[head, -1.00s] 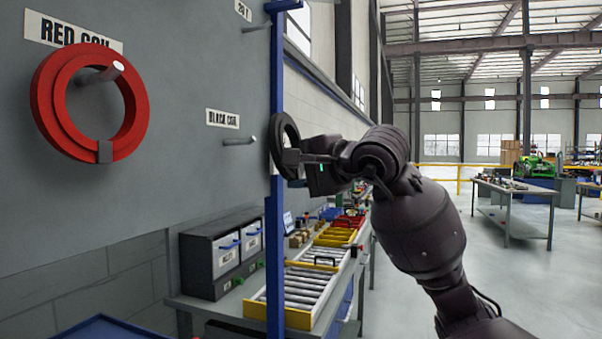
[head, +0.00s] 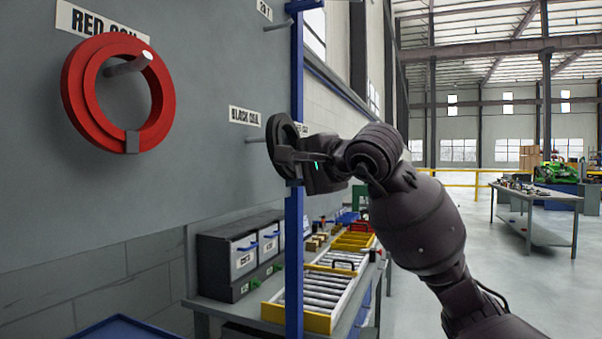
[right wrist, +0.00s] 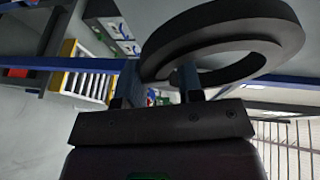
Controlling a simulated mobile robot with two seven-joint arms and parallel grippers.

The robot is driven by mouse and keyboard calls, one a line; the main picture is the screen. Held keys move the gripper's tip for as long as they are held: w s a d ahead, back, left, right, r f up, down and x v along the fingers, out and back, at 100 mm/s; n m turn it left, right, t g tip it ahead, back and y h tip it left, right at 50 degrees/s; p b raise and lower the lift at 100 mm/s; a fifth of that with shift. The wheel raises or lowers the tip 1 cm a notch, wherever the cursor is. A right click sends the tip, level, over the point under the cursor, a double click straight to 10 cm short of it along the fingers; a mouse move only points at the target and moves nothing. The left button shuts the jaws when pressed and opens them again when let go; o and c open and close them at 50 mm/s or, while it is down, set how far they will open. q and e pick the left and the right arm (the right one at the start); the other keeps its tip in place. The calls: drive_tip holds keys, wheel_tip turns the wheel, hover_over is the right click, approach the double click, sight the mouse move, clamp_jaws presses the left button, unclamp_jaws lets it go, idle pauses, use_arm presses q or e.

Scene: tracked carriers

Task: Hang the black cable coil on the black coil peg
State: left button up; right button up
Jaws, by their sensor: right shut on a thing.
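The black cable coil (head: 272,133) is a thick black ring, seen nearly edge-on in the head view. My right gripper (head: 291,157) is shut on its near lower side and holds it up, in front of the blue post. In the right wrist view the coil (right wrist: 281,30) shows as an open ring beyond my right gripper (right wrist: 160,88). The black coil peg (head: 254,139) is a grey rod under the "BLACK COIL" label (head: 245,116). Its tip appears right at the coil's left edge; I cannot tell whether it enters the ring. My left gripper is out of view.
A red coil (head: 74,98) hangs on its own peg (head: 128,66) at the upper left of the grey panel (head: 200,180). A blue post (head: 294,240) stands at the panel's edge. Below are grey drawers (head: 215,265) and a yellow-ended roller tray (head: 300,318).

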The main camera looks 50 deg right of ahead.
drive_tip(key=shift+w+a+f+b, duration=0.1)
drive_tip(key=shift+w+a+b, duration=0.15)
drive_tip(key=shift+w, duration=0.55)
drive_tip(key=shift+w+a+f+b, duration=0.1)
drive_tip(key=shift+w+a+b, duration=0.15)
drive_tip(key=shift+w, duration=0.55)
drive_tip(key=shift+w+a+f+b, duration=0.15)
drive_tip(key=shift+w+f+b, duration=0.2)
drive_tip(key=shift+w, duration=0.25)
drive_tip(key=o, duration=1.1)
drive_tip(key=shift+o, duration=0.2)
